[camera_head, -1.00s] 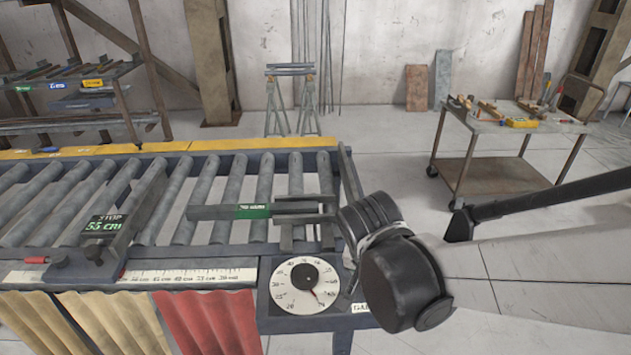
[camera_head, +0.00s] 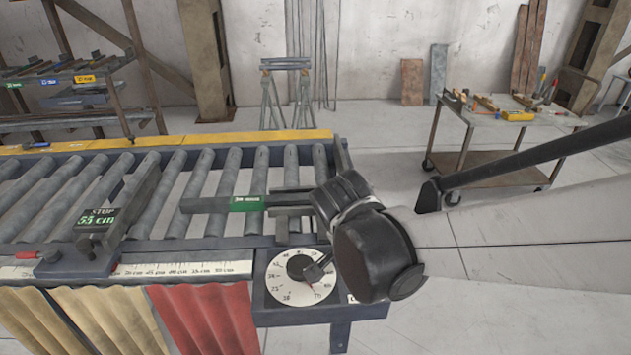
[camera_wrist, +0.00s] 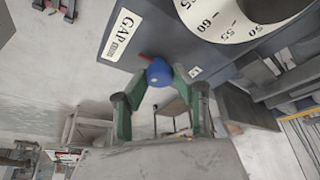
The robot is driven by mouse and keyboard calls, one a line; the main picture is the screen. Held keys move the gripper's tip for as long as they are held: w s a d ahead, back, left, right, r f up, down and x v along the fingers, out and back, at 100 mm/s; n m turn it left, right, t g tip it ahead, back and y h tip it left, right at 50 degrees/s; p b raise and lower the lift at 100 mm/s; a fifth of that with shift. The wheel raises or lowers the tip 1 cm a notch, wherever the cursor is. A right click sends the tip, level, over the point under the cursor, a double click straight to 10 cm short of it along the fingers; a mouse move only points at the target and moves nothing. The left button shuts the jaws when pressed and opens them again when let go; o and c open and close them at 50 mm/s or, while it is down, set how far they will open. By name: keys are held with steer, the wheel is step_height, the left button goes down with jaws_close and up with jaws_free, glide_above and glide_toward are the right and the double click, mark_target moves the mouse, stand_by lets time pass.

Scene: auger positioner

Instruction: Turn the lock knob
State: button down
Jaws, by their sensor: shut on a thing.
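In the wrist view, a round blue knob (camera_wrist: 159,71) sticks out from the dark face of a housing (camera_wrist: 160,38), between the GAP label and a partly hidden small label. A short red piece shows behind the knob. My gripper (camera_wrist: 162,79) is closed around the knob, with a green-padded finger on each side. In the head view, my wrist hides the knob and most of the gripper. Part of a grey finger-like piece shows over the right side of the white dial (camera_head: 288,288).
A roller conveyor (camera_head: 215,170) lies left, with a stop block (camera_head: 95,225) reading 55 cm and a green-labelled bar (camera_head: 225,204). A tool cart (camera_head: 500,130) stands back right. Open floor lies between cart and conveyor.

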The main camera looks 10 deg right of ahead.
steer(key=c, duration=1.4)
jaws_free()
steer(key=shift+c, duration=0.2)
steer(key=v, duration=1.2)
steer(key=s+d+n+t+y, duration=0.1)
steer(key=n, duration=0.2)
steer(key=s+d+f+n+t+y, duration=0.1)
steer(key=n+t, duration=0.1)
steer(key=n, duration=0.2)
steer(key=s+d+n+t+y, duration=0.1)
steer(key=d+n, duration=0.1)
steer(key=n, duration=0.1)
steer(key=shift+f+n+y, duration=0.25)
steer(key=shift+n+y, duration=0.05)
